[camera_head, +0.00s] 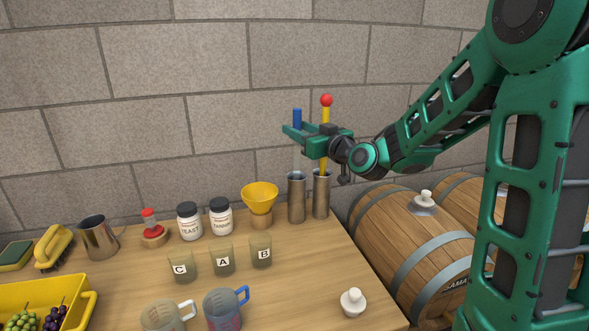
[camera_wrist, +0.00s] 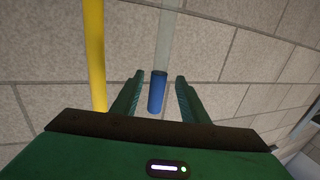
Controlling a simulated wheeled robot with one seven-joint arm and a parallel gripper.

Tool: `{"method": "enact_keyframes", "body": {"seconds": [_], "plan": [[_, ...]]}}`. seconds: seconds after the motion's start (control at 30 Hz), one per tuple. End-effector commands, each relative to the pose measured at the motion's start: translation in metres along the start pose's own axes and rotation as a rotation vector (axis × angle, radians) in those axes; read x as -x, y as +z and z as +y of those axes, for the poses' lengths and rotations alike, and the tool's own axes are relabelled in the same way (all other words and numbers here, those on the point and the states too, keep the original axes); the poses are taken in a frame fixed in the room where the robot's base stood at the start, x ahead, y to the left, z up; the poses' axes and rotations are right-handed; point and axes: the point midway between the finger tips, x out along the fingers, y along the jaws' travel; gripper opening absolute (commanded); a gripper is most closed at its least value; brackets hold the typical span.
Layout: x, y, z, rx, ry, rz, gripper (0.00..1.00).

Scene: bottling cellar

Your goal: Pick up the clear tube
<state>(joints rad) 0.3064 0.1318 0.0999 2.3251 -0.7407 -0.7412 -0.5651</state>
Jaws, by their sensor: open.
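The clear tube has a blue end (camera_head: 297,118) and stands upright in the left of two metal cylinders (camera_head: 297,198). Its see-through part is faint in the head view. The wrist view shows the clear tube (camera_wrist: 165,38) with its blue end (camera_wrist: 157,92) between my fingers, with a gap on each side. My gripper (camera_head: 296,141) is open at the tube's upper part, just below the blue end. It also shows in the wrist view (camera_wrist: 158,80). I see no contact between fingers and tube.
A yellow rod (camera_head: 326,116) with a red ball stands in the right metal cylinder (camera_head: 321,195), close beside my gripper. A yellow funnel (camera_head: 260,196), white jars (camera_head: 190,224) and labelled cups (camera_head: 223,262) stand left. Barrels (camera_head: 410,235) are at right. A stone wall is behind.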

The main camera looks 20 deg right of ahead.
Motion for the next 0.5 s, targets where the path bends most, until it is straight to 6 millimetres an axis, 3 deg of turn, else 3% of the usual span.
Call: {"method": "enact_keyframes", "body": {"seconds": [0.17,0.5], "plan": [[-0.010,-0.001,0.000,0.001,0.000,0.001,0.40],[-0.052,-0.002,0.003,0.000,0.000,0.001,0.40]]}}
